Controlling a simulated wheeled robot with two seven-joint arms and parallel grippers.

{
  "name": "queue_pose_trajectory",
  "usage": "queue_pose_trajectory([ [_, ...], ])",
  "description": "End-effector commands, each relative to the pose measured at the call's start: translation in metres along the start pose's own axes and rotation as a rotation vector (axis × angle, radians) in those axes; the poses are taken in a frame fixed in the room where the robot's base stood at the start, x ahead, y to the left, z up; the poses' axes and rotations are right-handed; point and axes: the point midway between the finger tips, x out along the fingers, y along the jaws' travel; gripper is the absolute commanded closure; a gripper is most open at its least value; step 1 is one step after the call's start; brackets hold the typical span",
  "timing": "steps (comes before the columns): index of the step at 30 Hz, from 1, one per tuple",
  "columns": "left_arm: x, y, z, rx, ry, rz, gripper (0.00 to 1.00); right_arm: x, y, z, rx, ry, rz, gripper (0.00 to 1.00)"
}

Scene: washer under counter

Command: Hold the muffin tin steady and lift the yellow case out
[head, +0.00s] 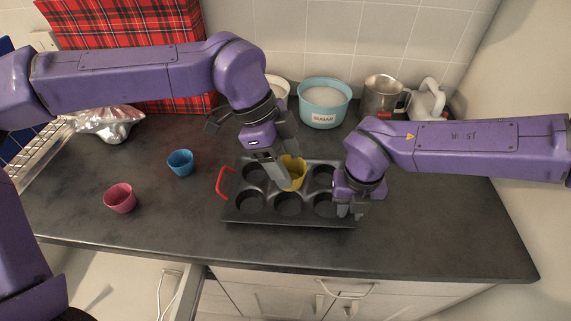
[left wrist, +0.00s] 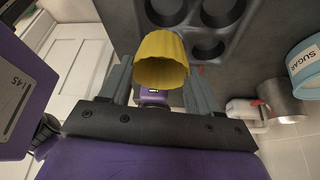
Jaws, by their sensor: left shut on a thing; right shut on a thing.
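The dark muffin tin (head: 270,219) lies on the counter, with a red handle (head: 221,183) at its left end. The yellow case (head: 294,171) is at the middle cup of the back row, and I cannot tell whether its base is clear of the cup. My left gripper (head: 283,172) is shut on it. In the left wrist view the yellow case (left wrist: 161,62) sits between the two fingers, with the tin (left wrist: 185,30) beyond it. My right gripper (head: 351,208) is shut on the tin's right end, hiding that end.
A blue case (head: 180,162) and a pink case (head: 120,198) stand on the counter left of the tin. A sugar bowl (head: 324,103), a metal mug (head: 383,98) and a white jug-like thing (head: 428,100) stand at the back. Counter between the pink case and tin is clear.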

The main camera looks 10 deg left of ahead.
Motion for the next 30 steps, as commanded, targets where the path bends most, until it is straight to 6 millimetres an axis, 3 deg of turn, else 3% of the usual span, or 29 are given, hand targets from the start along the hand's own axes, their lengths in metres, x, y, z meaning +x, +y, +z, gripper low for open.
queue_pose_trajectory([
  [1, 0.0, 0.0, 0.0, 0.0, 0.0, 0.0, 0.66, 0.0, 0.0, 0.0, 0.0, -0.001, 0.0, 0.66],
  [3, 0.0, 0.0, 0.0, 0.0, 0.0, 0.0, 0.66, 0.0, 0.0, 0.0, 0.0, -0.001, 0.0, 0.46],
  [14, 0.0, 0.0, 0.0, 0.0, 0.0, 0.0, 0.66, -0.008, 0.0, 0.001, 0.001, -0.002, 0.0, 0.46],
  [24, 0.001, 0.0, 0.0, 0.0, 0.0, 0.0, 0.66, -0.088, 0.0, 0.001, 0.002, -0.004, 0.001, 0.46],
  [30, 0.001, 0.0, 0.0, 0.0, 0.0, 0.0, 0.66, -0.117, 0.0, 0.0, 0.001, -0.001, 0.0, 0.46],
])
